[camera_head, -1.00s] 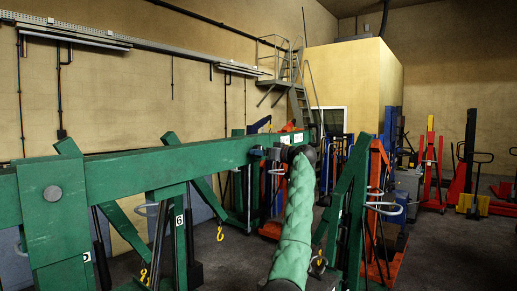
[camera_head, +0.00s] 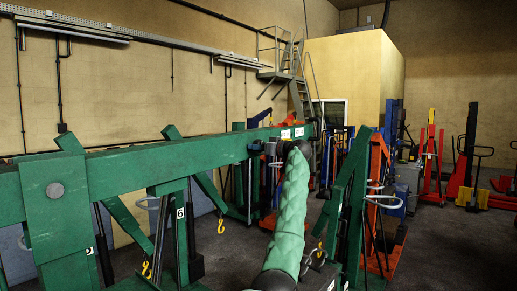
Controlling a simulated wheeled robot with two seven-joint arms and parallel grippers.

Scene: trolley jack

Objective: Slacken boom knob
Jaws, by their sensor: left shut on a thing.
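The green boom (camera_head: 150,168) runs across the view from the near left to the centre, on a green crane frame. My left arm, in a pale green sleeve, rises from the bottom centre to the boom's far end. My left gripper (camera_head: 270,150) is there, small and dark, shut against the boom's side. The boom knob (camera_head: 257,148) appears to be the dark piece at its tips. The jaws and wrist hide most of it, so its turn cannot be told. My right gripper is not in view.
Green crane legs (camera_head: 348,205) stand close to the right of my arm, with an orange lift (camera_head: 378,190) behind them. Yellow hooks (camera_head: 221,226) hang below the boom. Red and yellow stackers stand farther right. The floor (camera_head: 435,245) at the right front is open.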

